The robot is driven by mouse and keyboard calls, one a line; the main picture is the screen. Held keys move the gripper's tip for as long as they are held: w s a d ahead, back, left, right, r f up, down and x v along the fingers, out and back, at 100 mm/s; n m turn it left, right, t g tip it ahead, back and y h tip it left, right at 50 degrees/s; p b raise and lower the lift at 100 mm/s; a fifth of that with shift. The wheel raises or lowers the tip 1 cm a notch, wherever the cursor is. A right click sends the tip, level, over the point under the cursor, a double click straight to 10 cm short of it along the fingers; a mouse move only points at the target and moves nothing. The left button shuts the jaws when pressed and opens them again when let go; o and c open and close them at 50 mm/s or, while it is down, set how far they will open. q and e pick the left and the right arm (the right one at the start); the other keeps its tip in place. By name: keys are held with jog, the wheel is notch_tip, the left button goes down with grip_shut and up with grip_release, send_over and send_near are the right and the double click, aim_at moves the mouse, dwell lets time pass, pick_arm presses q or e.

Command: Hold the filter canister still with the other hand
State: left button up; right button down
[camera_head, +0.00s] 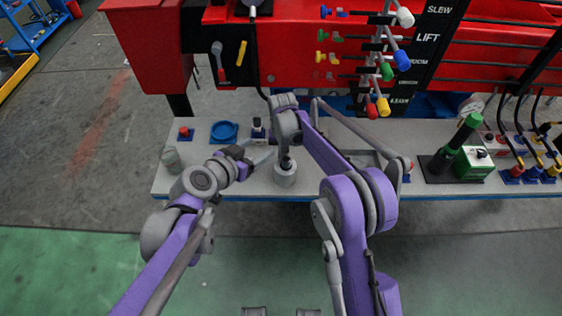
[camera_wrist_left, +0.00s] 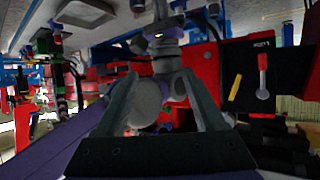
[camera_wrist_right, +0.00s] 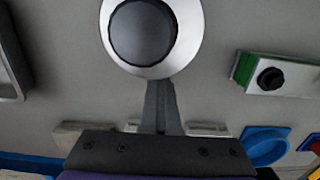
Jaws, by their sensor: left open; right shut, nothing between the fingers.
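The filter canister (camera_head: 285,178), a short grey cylinder with a dark top, stands upright on the bench. In the right wrist view it shows from above as a pale ring around a dark round cap (camera_wrist_right: 142,32). My left gripper (camera_head: 266,157) is open just left of the canister, its fingers pointing right. The left wrist view shows its two spread fingers (camera_wrist_left: 165,100), with parts of my right arm beyond them. My right gripper (camera_wrist_right: 160,92) is shut and empty, above the canister and close to its top. I cannot tell whether it touches the cap.
The grey bench (camera_head: 225,183) carries a blue dish (camera_head: 224,131), a glass jar (camera_head: 171,158) and a red-topped block (camera_head: 186,133) at left. A green cylinder and box (camera_head: 472,162) stand at right. The red machine (camera_head: 285,50) with levers rises behind.

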aim_at(284, 160)
pick_arm(q)
jog(key=shift+s+a+r, duration=0.2)
jog(key=shift+s, duration=0.15)
jog(key=shift+c, duration=1.1)
jog(key=w+d+f+m+g, duration=0.1)
jog(key=w+d+f+m+g+h, duration=0.1)
jog(key=w+m+g, duration=0.1)
jog(key=shift+w+f+m+g, duration=0.15)
jog(key=shift+f+m+g, duration=0.05)
jog(key=shift+m+g, duration=0.1)
jog(key=shift+w+d+f+m+g, duration=0.65)
jog(key=shift+d+f+g, duration=0.15)
jog(key=shift+f, duration=1.05)
jog(key=shift+w+d+f+m+g, duration=0.7)
jog(key=shift+d+f, duration=0.25)
jog(key=shift+f, duration=0.95)
jog(key=shift+w+d+f+m+g, duration=0.6)
jog(key=shift+d+f+g, duration=0.25)
jog(key=shift+f, duration=1)
jog(key=shift+s, duration=0.1)
grip_shut()
